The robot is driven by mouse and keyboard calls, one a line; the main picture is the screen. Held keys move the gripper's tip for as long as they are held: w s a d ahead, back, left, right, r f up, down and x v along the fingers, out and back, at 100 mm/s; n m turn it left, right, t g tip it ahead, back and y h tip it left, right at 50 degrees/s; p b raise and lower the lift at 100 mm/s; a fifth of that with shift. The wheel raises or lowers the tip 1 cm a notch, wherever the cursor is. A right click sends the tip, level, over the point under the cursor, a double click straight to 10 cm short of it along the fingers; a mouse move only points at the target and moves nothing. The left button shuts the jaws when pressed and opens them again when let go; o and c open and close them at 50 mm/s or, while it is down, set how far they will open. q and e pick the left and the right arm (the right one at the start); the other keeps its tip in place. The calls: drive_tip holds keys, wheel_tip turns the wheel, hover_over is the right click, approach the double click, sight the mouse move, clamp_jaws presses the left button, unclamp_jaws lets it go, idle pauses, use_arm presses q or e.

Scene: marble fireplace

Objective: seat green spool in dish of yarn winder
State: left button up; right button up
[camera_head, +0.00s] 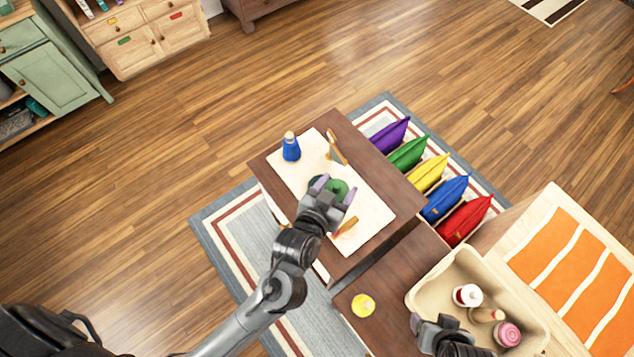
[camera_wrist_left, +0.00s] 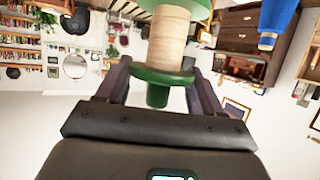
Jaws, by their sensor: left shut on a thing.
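The green spool (camera_head: 338,188) is between the fingers of my left gripper (camera_head: 335,192), over the white mat (camera_head: 372,211) on the dark table. In the left wrist view the spool (camera_wrist_left: 169,40) shows green flanges and a cream core, with its lower end between the fingers (camera_wrist_left: 160,90). I cannot make out the yarn winder's dish; the arm, gripper and spool cover the middle of the mat. My right gripper (camera_head: 440,335) is at the bottom edge by the beige bin, too dark and cut off to tell its jaws.
A blue cone-shaped thing (camera_head: 291,148) stands at the mat's left. Wooden-handled things lie on the mat, one at the back (camera_head: 337,147), one in front (camera_head: 346,227). A yellow round thing (camera_head: 363,305) is nearer. The bin (camera_head: 424,284) holds several items. Coloured cushions (camera_head: 429,172) line the right.

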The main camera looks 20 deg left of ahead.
use_arm(q)
drive_tip(key=shift+s+d+r, duration=0.15)
drive_tip(key=shift+s+d, duration=0.2)
drive_tip(key=shift+d, duration=0.3)
drive_tip(key=shift+s+d+p, duration=0.1)
drive_tip(key=shift+d+p, duration=0.2)
drive_tip(key=shift+w+f, duration=0.2)
drive_tip(key=shift+f, duration=0.3)
drive_tip(key=shift+w+a+f+b, duration=0.7)
drive_tip(key=shift+w+a+f, duration=0.55)
drive_tip(key=shift+f, duration=0.45)
drive_tip(key=shift+w+a+f+b, duration=0.7)
drive_tip(key=shift+w+a+f, duration=0.25)
drive_tip(key=shift+a+f, duration=0.65)
drive_tip(key=shift+w+a+f+b, duration=0.7)
drive_tip(key=shift+w+a+f, duration=0.45)
drive_tip(key=shift+f, duration=0.65)
drive_tip(key=shift+f, duration=0.15)
drive_tip(key=o, duration=1.1)
drive_tip(key=shift+c, duration=0.2)
